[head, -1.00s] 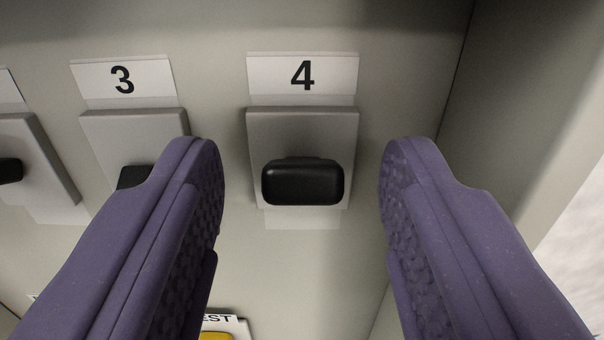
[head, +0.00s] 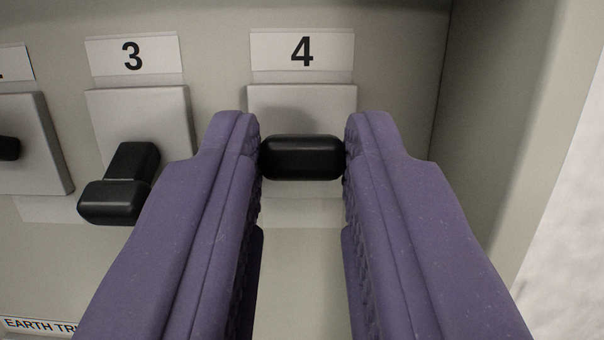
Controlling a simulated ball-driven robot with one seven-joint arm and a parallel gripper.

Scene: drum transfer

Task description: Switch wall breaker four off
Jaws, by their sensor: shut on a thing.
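Breaker four is a grey plate (head: 303,98) under a white label (head: 302,52) marked 4, in the upper middle of the head view. Its black handle (head: 302,158) sticks out toward me. My gripper (head: 303,150) has purple padded fingers on both sides of the handle, near their tips. The fingers touch its left and right ends, and the gripper is shut on it. The lower edge of the plate is partly hidden behind the handle and fingers.
Breaker three's black handle (head: 118,185) points downward at left, close to my left finger. Another breaker plate (head: 32,140) shows at the far left. The cabinet's side wall (head: 500,130) stands to the right. A label (head: 45,327) reading "EARTH TR" is at lower left, partly covered.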

